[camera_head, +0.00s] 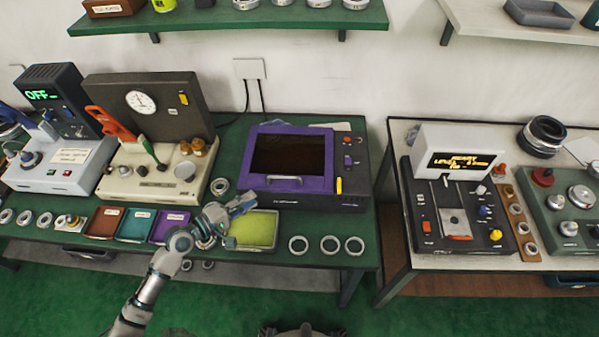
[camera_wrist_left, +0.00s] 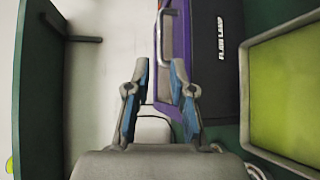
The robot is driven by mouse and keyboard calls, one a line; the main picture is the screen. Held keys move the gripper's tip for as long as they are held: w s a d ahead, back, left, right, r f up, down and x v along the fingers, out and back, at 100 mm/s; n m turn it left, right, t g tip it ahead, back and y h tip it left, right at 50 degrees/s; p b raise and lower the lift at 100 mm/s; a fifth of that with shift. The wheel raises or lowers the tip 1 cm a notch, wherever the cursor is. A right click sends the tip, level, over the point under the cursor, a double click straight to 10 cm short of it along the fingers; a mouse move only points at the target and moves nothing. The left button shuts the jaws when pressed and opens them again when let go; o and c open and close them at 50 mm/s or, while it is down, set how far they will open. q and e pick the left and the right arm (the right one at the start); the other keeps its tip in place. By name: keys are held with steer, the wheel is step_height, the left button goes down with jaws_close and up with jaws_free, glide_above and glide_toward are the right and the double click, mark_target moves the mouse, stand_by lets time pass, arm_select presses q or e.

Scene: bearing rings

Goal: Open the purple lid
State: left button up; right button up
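The purple lid (camera_head: 248,160) is a purple frame around a dark window, lying shut on top of a black box (camera_head: 348,190). In the left wrist view the purple lid (camera_wrist_left: 184,40) has a silver bar handle (camera_wrist_left: 159,48) along its edge. My left gripper (camera_head: 243,203) is just in front of the box's front left corner, above the yellow-green tray. In the left wrist view my left gripper (camera_wrist_left: 159,70) has its fingers apart with nothing between them. The handle lies beyond the fingertips, in line with the gap. My right gripper is not in view.
A yellow-green tray (camera_head: 274,241) is below my left gripper, with several metal rings (camera_head: 330,244) to its right. Brown, teal and purple trays (camera_head: 170,227) are to the left. A beige machine (camera_head: 150,190) stands left of the box. A green shelf (camera_head: 230,18) hangs above.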

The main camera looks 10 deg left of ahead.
mark_target(284, 177)
arm_select(q)
steer(key=x, duration=1.5)
steer(key=shift+s+d+p, duration=0.1)
steer(key=shift+d+p, duration=0.1)
steer(key=shift+p, duration=0.1)
steer(key=shift+d, duration=0.1)
steer(key=a, duration=0.3)
steer(key=shift+w+a+f, duration=0.2)
steer(key=shift+w+a, duration=0.05)
steer(key=shift+w, duration=0.05)
steer(key=shift+a, duration=0.3)
jaws_close()
steer(key=shift+s+d, duration=0.1)
steer(key=shift+d, duration=0.25)
steer(key=shift+s+d+r, duration=0.1)
steer(key=shift+d, duration=0.75)
steer(key=shift+a, duration=0.1)
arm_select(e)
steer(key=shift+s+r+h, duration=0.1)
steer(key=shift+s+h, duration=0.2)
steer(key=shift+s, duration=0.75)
